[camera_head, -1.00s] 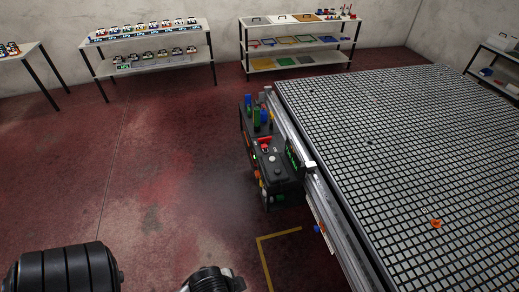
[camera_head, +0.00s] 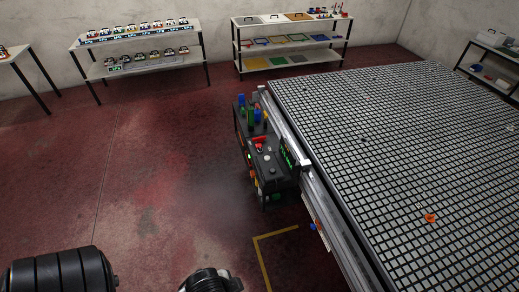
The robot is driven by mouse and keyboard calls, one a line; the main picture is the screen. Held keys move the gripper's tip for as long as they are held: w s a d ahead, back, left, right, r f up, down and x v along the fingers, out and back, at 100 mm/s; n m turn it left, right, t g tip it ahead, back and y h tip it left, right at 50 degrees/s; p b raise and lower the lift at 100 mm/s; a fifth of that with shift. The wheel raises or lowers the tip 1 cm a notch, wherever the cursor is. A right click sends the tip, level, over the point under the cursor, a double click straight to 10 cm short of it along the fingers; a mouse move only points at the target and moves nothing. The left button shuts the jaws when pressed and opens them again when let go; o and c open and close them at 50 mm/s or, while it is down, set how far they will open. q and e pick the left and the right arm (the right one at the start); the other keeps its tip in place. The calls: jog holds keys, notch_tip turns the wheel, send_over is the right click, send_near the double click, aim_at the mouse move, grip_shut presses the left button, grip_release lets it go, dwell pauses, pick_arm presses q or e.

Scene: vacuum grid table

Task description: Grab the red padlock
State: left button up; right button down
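I cannot make out a red padlock for certain. Small red items (camera_head: 340,11) stand at the right end of the top shelf of the back rack, too small to identify. A red part (camera_head: 259,139) shows on top of the control box at the table's left side; I cannot tell whether it is a padlock. Neither gripper is in view; only dark parts of my own body show along the bottom edge.
The grid table (camera_head: 400,140) fills the right side, with an orange piece (camera_head: 430,218) on it. The control box (camera_head: 268,165) stands against its left edge. Racks (camera_head: 140,50) line the back wall. The red floor (camera_head: 160,170) at left is clear.

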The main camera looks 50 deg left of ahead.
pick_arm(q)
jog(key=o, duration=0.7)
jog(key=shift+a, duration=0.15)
